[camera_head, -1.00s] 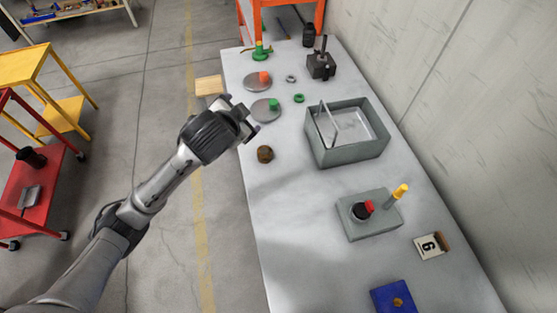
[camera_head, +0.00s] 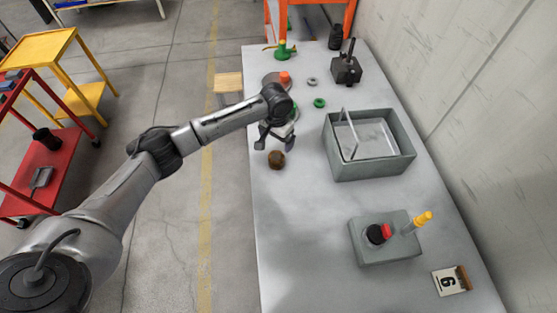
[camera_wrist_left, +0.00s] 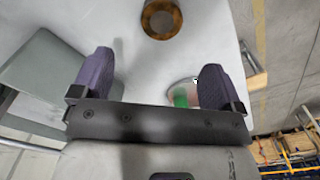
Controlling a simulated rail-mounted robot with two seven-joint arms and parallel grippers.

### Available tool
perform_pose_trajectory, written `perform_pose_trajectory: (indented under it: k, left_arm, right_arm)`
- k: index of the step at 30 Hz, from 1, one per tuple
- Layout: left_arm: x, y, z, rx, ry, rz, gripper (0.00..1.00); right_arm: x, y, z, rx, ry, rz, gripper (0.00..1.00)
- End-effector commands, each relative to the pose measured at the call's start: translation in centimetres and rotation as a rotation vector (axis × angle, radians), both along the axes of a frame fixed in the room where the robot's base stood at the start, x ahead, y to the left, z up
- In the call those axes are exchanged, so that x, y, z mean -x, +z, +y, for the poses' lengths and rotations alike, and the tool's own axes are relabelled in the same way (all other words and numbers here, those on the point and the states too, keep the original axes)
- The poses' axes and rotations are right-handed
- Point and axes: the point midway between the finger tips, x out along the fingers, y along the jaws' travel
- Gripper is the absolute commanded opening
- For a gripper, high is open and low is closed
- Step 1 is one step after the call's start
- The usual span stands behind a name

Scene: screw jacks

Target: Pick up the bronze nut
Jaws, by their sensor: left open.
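The bronze nut (camera_head: 276,159) lies on the grey table near its left edge. In the left wrist view it is a brown ring (camera_wrist_left: 161,19) with a dark centre at the top of the picture. My left gripper (camera_head: 275,144) points down just beyond the nut in the head view, with its fingers close to it. In the left wrist view the gripper (camera_wrist_left: 155,70) has its two fingers wide apart with nothing between them, and the nut lies ahead of the fingertips. My right gripper is not in view.
A grey open bin (camera_head: 370,168) stands right of the gripper. A red-and-green disc jack is partly behind my arm, a green ring (camera_head: 319,103) and a grey ring (camera_head: 312,82) lie further back. A grey button box (camera_head: 385,252) stands in front. The table around the nut is clear.

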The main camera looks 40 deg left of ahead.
Motion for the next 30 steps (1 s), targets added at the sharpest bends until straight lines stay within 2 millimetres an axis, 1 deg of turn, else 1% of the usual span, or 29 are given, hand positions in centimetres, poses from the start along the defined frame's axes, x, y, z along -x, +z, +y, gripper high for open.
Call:
perform_pose_trajectory:
  k: [1,3,9,12,19,27,30]
  left_arm:
    - [0.1,-1.1,0.0,-0.001,0.001,0.004,0.93]
    - [0.1,-2.4,0.0,0.0,0.0,0.004,0.93]
    - [0.0,-5.3,0.0,-0.001,-0.002,0.001,0.93]
    - [0.0,-6.2,0.0,-0.001,-0.002,-0.001,0.93]
    - [0.1,-7.3,0.0,-0.002,-0.002,0.0,0.93]
    - [0.2,-10.7,0.1,-0.001,-0.003,0.0,0.93]
    - [0.2,-11.5,0.1,-0.001,-0.003,0.0,0.93]
  right_arm:
    - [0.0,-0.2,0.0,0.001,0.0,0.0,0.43]
    - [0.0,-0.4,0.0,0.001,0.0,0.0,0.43]
    - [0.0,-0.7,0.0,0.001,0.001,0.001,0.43]
    - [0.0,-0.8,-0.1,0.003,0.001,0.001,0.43]
    - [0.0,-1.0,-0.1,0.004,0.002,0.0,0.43]
    - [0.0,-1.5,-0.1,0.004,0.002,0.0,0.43]
    - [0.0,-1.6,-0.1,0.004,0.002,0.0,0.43]
